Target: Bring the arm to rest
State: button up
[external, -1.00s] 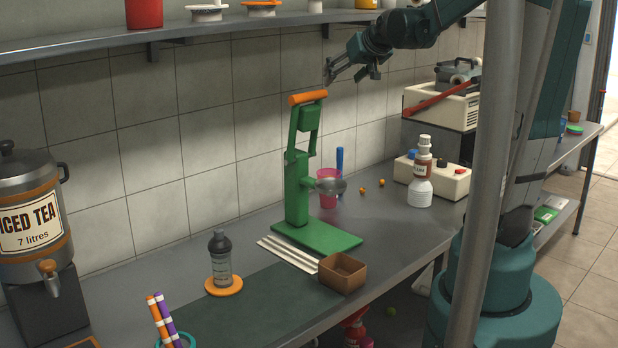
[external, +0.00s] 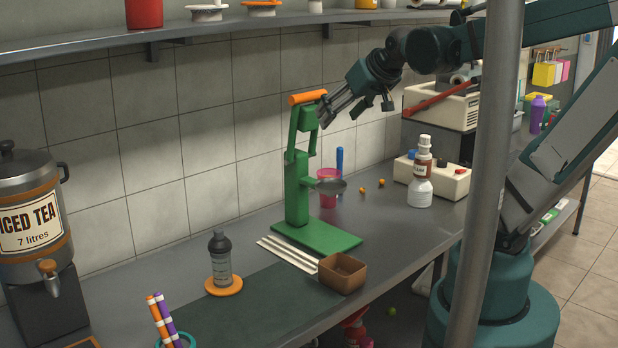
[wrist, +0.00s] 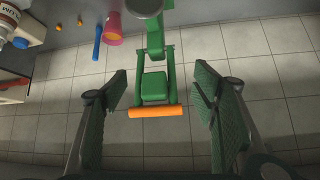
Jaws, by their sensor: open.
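My gripper (external: 333,115) is open and empty in the external view. It is beside the top of the green press (external: 297,190), close to the orange handle bar (external: 308,97). In the wrist view my two fingers (wrist: 158,115) stand wide apart. The orange handle bar (wrist: 156,111) shows between them in the picture, with the green press (wrist: 154,45) behind it. I cannot tell the exact gap between fingers and handle.
A pink cup (external: 328,196) and a blue stick (external: 340,158) stand behind the press. A brown box (external: 342,274), a shaker (external: 220,260) and a labelled bottle (external: 421,175) are on the counter. A shelf (external: 240,28) runs along the wall above. A grey pole (external: 487,180) stands in front of my arm.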

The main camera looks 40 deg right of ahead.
jog(key=s+a+f+n+g+y+b, duration=0.1)
jog(key=s+a+f+n+g, duration=0.1)
jog(key=s+a+f, duration=0.5)
jog(key=s+a, duration=0.1)
jog(key=s, duration=0.2)
jog(key=shift+s+f, duration=0.25)
jog(key=shift+f, duration=0.05)
dwell(0.5)
